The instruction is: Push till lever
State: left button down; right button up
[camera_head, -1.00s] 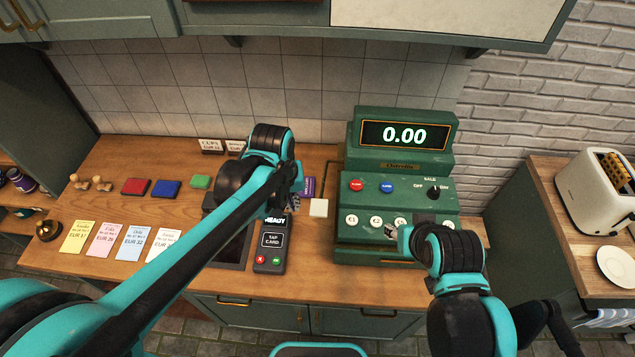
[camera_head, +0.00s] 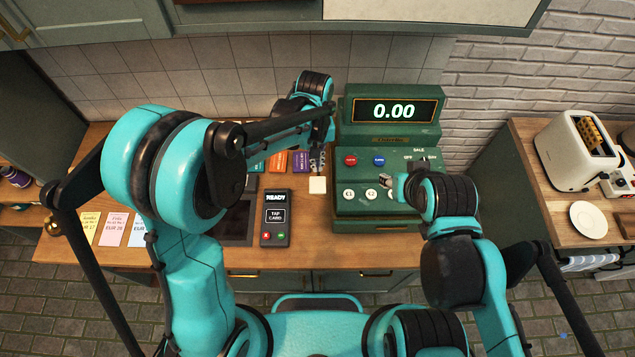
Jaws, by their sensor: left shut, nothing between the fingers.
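The green till (camera_head: 365,172) stands on the wooden counter, its display (camera_head: 394,111) reading 0.00. Its sloped front has a red button (camera_head: 350,160), a blue button (camera_head: 378,160) and round white keys. My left gripper (camera_head: 318,160) is shut and empty, pointing down beside the till's left side, above a white square block (camera_head: 318,185). My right gripper (camera_head: 400,186) is low over the till's front by the white keys; its finger opening is unclear.
A card reader (camera_head: 276,218) showing READY lies left of the till beside a dark tablet (camera_head: 237,220). Coloured price cards (camera_head: 115,229) lie at the far left. A toaster (camera_head: 575,150) and a white plate (camera_head: 588,220) are on the right counter.

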aim_at(317, 185)
pick_arm(q)
jog(key=shift+s+d+f+b, duration=0.1)
jog(key=shift+s+f+b, duration=0.1)
jog(key=shift+f+b, duration=1.2)
jog(key=shift+s+f+b, duration=0.15)
jog(key=shift+f+b, duration=0.5)
jog(key=shift+f, duration=1.4)
